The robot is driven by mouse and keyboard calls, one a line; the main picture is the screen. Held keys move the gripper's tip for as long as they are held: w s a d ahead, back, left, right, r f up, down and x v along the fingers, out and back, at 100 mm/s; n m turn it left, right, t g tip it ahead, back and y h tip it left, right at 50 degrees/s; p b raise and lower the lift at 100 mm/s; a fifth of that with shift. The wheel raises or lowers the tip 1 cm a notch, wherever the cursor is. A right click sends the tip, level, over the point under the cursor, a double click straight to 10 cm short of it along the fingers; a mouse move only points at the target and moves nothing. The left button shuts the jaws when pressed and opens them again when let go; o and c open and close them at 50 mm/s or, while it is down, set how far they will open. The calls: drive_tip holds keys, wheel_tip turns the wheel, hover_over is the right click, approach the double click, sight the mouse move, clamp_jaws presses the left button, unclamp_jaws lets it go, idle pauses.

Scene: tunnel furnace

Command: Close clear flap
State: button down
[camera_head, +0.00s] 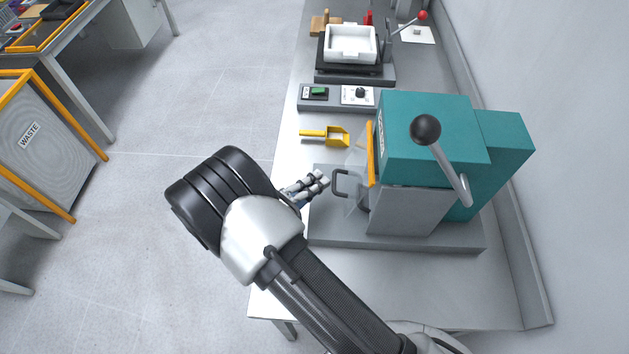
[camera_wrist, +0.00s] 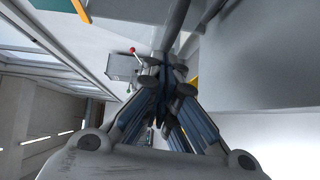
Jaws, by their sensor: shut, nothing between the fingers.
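The teal furnace (camera_head: 425,135) stands on a grey base plate on the bench. Its clear flap (camera_head: 356,158) hangs below an orange strip (camera_head: 371,154) on the furnace's left side and slants out from the opening. A dark grey loop handle (camera_head: 340,184) sits at the flap's lower outer part. My gripper (camera_head: 322,180) is just left of the handle, with its fingers together and empty. Whether it touches the handle is unclear. In the wrist view the closed fingertips (camera_wrist: 168,72) point at a thick grey bar, which may be the handle; the clear panel is hard to make out there.
A yellow scoop (camera_head: 326,135) lies behind the flap. Beyond it are a control box (camera_head: 337,98) and a white tray (camera_head: 351,44). A lever with a black knob (camera_head: 426,129) rises by the furnace. The floor left of the bench is clear up to the waste bin (camera_head: 45,140).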

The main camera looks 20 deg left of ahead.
drive_tip(key=shift+n+t, duration=0.3)
drive_tip(key=shift+t, duration=0.1)
drive_tip(key=d+f+b, duration=0.1)
drive_tip(key=b, duration=0.1)
drive_tip(key=d+f+b, duration=0.1)
drive_tip(key=d, duration=0.1)
drive_tip(key=shift+w+f+b, duration=0.35)
drive_tip(key=shift+w+d+f, duration=0.1)
drive_tip(key=shift+w+d, duration=0.05)
drive_tip(key=shift+d, duration=0.35)
drive_tip(key=a+b, duration=0.2)
drive_tip(key=s+a+f+b, duration=0.1)
drive_tip(key=a, duration=0.1)
drive_tip(key=shift+s+a+f, duration=0.1)
drive_tip(key=v, duration=0.4)
drive_tip(key=p+v, duration=0.1)
drive_tip(key=v, duration=0.3)
drive_tip(key=shift+s+a+f+p, duration=0.2)
drive_tip(key=shift+s+p, duration=0.05)
drive_tip(key=shift+p, duration=0.05)
drive_tip(key=shift+s+a+f, duration=0.1)
drive_tip(key=shift+s+a, duration=0.1)
drive_tip(key=shift+s, duration=0.3)
